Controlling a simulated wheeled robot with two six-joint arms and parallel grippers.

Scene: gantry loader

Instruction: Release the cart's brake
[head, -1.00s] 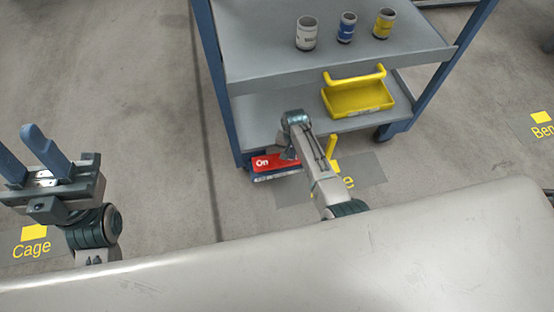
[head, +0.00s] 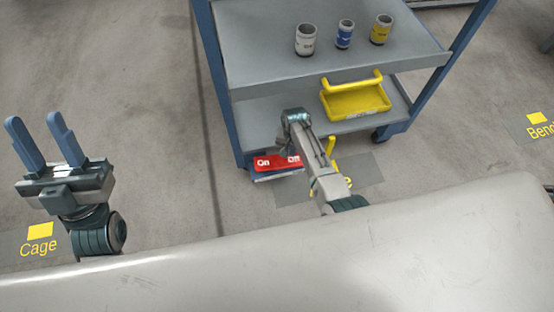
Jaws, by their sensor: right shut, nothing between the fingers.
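The cart (head: 330,65) is a blue-framed trolley with two grey shelves. Its red brake pedal (head: 264,163) sits low at the near left corner, with "On" at its left end and "Off" at its right. My right arm reaches over the lower shelf's near edge, and its shut, empty gripper (head: 286,148) points down at the pedal, close to the "Off" end. The fingertips are mostly hidden behind the wrist, so I cannot tell whether they touch the pedal. My left gripper (head: 42,146) is open and empty, fingers up, well left of the cart.
The upper shelf holds a white can (head: 305,40), a blue can (head: 344,34) and a yellow can (head: 380,29). A yellow tote (head: 356,102) is on the lower shelf. Floor labels read "Cage" (head: 38,248) and "Bend" (head: 540,131). The floor left of the cart is clear.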

